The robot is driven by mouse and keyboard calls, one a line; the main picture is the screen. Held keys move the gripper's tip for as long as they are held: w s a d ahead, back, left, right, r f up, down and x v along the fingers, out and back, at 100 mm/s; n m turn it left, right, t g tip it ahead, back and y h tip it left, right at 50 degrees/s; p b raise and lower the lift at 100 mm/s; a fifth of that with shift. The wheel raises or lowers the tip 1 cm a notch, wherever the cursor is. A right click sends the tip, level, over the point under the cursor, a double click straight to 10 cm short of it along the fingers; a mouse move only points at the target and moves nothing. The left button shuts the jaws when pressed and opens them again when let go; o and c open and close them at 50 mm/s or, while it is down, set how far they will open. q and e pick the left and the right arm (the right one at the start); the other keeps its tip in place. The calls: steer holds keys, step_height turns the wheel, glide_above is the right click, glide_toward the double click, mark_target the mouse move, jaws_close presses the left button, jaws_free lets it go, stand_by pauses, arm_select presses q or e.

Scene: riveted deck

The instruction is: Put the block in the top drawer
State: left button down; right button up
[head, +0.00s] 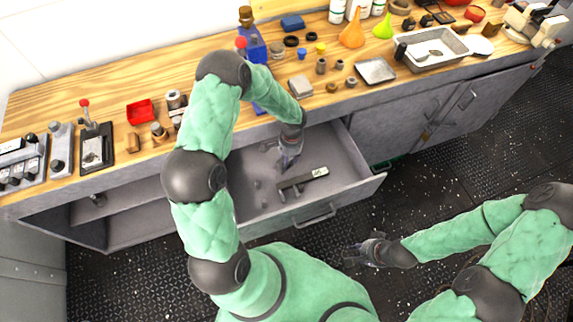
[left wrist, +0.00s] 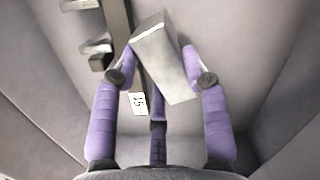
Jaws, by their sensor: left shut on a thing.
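The open drawer (head: 345,165) is pulled out below the counter, left of the cupboard doors. My left gripper (head: 285,163) reaches down into the drawer space. In the left wrist view its purple fingers are shut on a pale grey block (left wrist: 167,68), which is held tilted above the drawer floor. In the head view the block is mostly hidden by the gripper. My right gripper (head: 367,253) is outside, over the dark floor at the lower right, away from the drawer; its fingers are too small to judge.
A dark bar with a white label (head: 302,178) lies in the drawer, and it also shows in the left wrist view (left wrist: 117,25), close to the block. A few small grey pieces lie nearby. The wooden counter (head: 215,130) above is crowded with tools, bottles and a metal tray (head: 432,48).

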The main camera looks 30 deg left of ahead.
arm_select(q)
steer(key=shift+s+a+f+b, duration=0.15)
steer(key=shift+f+b, duration=0.6)
steer(key=shift+f, duration=1.05)
steer(key=shift+f, duration=0.15)
steer(key=c, duration=0.6)
jaws_free()
steer(key=shift+c, duration=0.2)
steer(key=r+p, duration=0.1)
steer(key=r, duration=0.3)
steer(key=w+r+p, duration=0.1)
steer(key=r, duration=0.3)
steer(key=r+p, duration=0.2)
steer(key=r, duration=0.2)
steer(key=shift+w+d+r, duration=0.15)
steer(key=shift+d, duration=0.05)
